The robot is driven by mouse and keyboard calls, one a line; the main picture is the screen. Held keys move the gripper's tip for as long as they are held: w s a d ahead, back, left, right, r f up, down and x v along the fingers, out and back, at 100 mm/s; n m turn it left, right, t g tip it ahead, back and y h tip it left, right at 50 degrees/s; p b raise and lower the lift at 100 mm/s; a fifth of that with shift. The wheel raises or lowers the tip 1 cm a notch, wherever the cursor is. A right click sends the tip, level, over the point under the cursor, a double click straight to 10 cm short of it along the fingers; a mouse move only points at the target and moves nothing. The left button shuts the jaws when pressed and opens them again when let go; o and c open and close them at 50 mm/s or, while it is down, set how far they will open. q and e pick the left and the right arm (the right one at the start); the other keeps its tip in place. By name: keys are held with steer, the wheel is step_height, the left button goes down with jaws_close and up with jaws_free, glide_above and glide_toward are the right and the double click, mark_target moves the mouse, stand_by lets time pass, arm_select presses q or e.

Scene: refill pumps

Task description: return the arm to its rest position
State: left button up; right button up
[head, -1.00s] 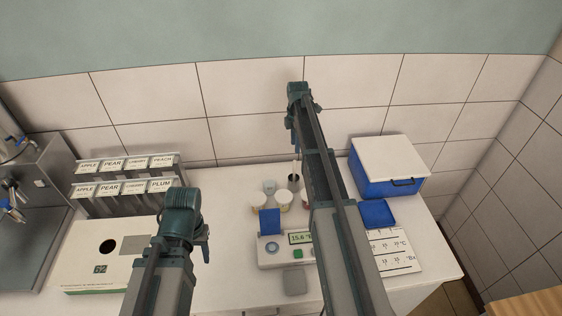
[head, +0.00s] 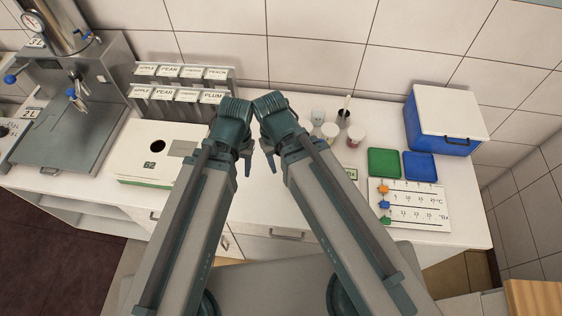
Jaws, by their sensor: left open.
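My left arm comes up from the bottom left and bends over above the counter. Its gripper (head: 248,166) points down and away from me, and only a small part of it shows. The jaws are open, and I see nothing in them. My right arm comes up from the bottom right, and its bent wrist is close beside the left one near the middle. Its gripper (head: 271,162) shows only as a small tip, and its jaws are too hidden to tell. The two arms cover part of the counter between and below them.
A white box (head: 144,155) marked 62 and labelled racks (head: 181,96) stand to the left. Cups (head: 330,131), a green tray (head: 384,163), a blue tray (head: 419,167), a scale card (head: 412,205) and a blue cooler (head: 442,128) are to the right. A metal machine (head: 75,110) is far left.

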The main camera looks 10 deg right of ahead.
stand_by(0.3)
step_height(320, 180, down, 15)
steer(key=b, duration=1.5)
steer(key=shift+f, duration=0.15)
